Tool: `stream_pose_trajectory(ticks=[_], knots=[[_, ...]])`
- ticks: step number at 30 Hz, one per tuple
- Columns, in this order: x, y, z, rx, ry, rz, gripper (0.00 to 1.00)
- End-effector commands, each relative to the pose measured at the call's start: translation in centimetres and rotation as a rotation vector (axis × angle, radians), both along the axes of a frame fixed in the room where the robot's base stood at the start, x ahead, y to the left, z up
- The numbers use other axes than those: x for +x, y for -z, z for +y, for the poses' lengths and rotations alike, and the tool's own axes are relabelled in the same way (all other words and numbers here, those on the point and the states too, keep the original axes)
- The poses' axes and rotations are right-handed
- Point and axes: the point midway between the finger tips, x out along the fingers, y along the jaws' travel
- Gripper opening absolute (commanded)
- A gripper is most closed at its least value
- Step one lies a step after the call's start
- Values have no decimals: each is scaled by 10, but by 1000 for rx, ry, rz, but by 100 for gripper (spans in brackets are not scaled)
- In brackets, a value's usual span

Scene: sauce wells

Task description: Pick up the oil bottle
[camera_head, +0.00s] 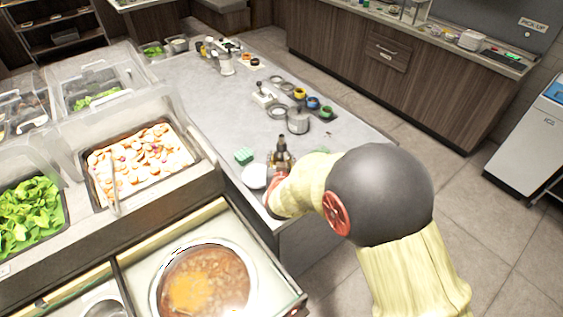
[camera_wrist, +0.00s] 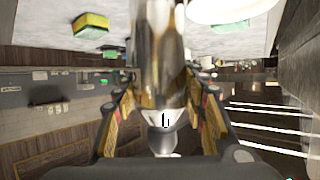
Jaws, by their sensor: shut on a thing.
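The oil bottle (camera_head: 281,153) is a dark bottle with a narrow neck, at the front edge of the grey counter in the head view. My arm reaches it from the right, and my gripper is mostly hidden behind the wrist there. In the wrist view, my gripper (camera_wrist: 163,115) has its fingers on both sides of the bottle (camera_wrist: 160,60) and is shut on it. The bottle's shiny body runs up between the fingers. I cannot tell whether its base touches the counter.
A white bowl (camera_head: 254,176) and a green sponge (camera_head: 244,156) are close beside the bottle on the counter (camera_head: 205,105). A lidded pot (camera_head: 297,119) stands farther back. A soup pot (camera_head: 205,283) and food trays are at the front left.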

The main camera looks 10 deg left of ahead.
Motion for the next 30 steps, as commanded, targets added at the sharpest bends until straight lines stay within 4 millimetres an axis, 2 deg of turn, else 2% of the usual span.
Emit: stream_pose_trajectory(ticks=[14,30], knots=[[0,-35,1,3,1,-4,10],[-45,-87,6,2,-2,-4,10]])
